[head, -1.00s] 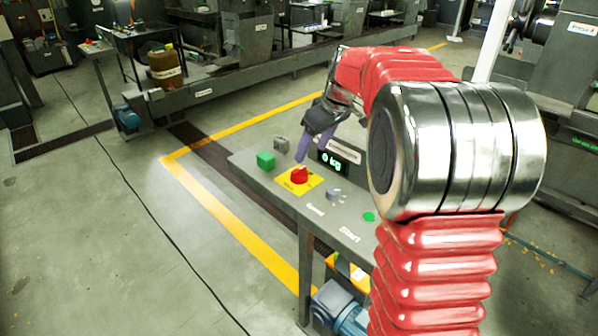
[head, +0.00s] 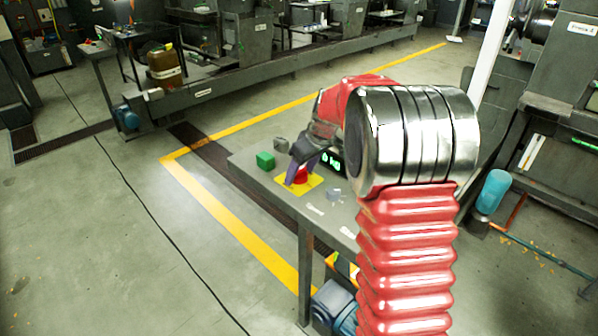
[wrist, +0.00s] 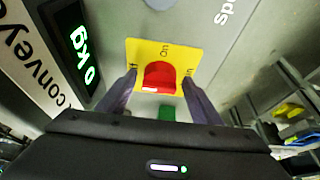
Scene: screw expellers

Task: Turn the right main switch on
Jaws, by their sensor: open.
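The main switch is a red knob (wrist: 159,76) on a yellow plate (wrist: 139,50) marked "On" in the wrist view. The red knob (head: 301,175) and its yellow plate (head: 312,186) also show in the head view, on a grey control table (head: 250,171). My gripper (wrist: 160,80) is open, with one finger on each side of the red knob. In the head view my gripper (head: 303,168) reaches down over the plate and partly covers the knob. Whether the fingers touch the knob cannot be told.
A green block (head: 265,160) and a small grey block (head: 281,145) sit beside the plate. A grey knob (head: 334,193) is on its other side. A display (wrist: 78,50) reads "0 kg". Open floor lies left of the table.

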